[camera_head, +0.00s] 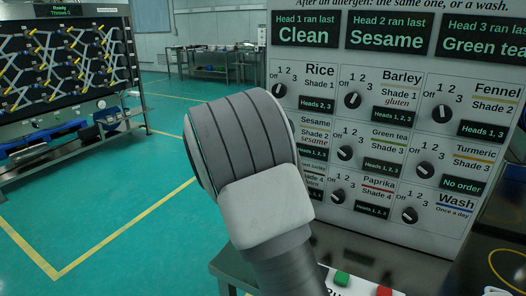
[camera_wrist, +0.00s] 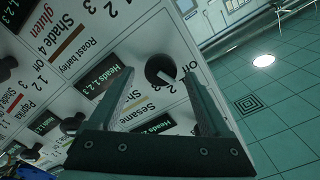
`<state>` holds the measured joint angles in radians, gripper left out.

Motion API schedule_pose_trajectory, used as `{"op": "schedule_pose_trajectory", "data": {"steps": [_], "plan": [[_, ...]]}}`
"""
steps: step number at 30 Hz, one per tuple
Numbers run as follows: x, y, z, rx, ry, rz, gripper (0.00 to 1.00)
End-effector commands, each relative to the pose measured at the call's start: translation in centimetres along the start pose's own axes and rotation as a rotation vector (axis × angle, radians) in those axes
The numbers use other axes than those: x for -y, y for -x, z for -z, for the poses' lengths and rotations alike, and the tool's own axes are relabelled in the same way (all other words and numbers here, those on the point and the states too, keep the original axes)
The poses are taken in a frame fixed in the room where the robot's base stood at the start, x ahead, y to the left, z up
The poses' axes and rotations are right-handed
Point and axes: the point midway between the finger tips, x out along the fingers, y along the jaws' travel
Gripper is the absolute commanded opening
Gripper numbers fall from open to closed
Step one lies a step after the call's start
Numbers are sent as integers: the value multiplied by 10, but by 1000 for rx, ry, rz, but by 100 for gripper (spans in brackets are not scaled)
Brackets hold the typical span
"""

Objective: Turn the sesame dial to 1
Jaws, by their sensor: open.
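The sesame dial (camera_wrist: 160,69) is a round black knob with a light pointer mark, on a white panel. Its "Sesame, Shade 2" label (camera_wrist: 139,115) shows beside it in the wrist view. My gripper (camera_wrist: 160,76) is open and empty. In the wrist view, its two fingertips lie on either side of the dial; I cannot tell whether they touch it. Which number the pointer faces is unclear. In the head view, the sesame label (camera_head: 314,124) shows, but my arm hides the dial and my fingers.
Neighbouring dials are close by: rice (camera_head: 279,90), barley (camera_head: 352,100), green tea (camera_head: 345,153) and paprika (camera_head: 338,196). A display above reads "Head 2 ran last Sesame" (camera_head: 387,35). Green (camera_head: 342,278) and red (camera_head: 384,291) buttons lie below. Open floor (camera_head: 110,190) is on the left.

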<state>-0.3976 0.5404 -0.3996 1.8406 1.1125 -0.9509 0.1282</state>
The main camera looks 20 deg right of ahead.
Motion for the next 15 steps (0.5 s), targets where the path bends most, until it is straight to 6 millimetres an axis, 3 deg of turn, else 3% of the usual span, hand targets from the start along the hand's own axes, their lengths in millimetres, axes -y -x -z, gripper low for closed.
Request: {"op": "schedule_pose_trajectory", "data": {"steps": [5, 15], "plan": [[2, 31, 0, 6, 0, 3, 81], [2, 115, 1, 5, 0, 4, 81]]}}
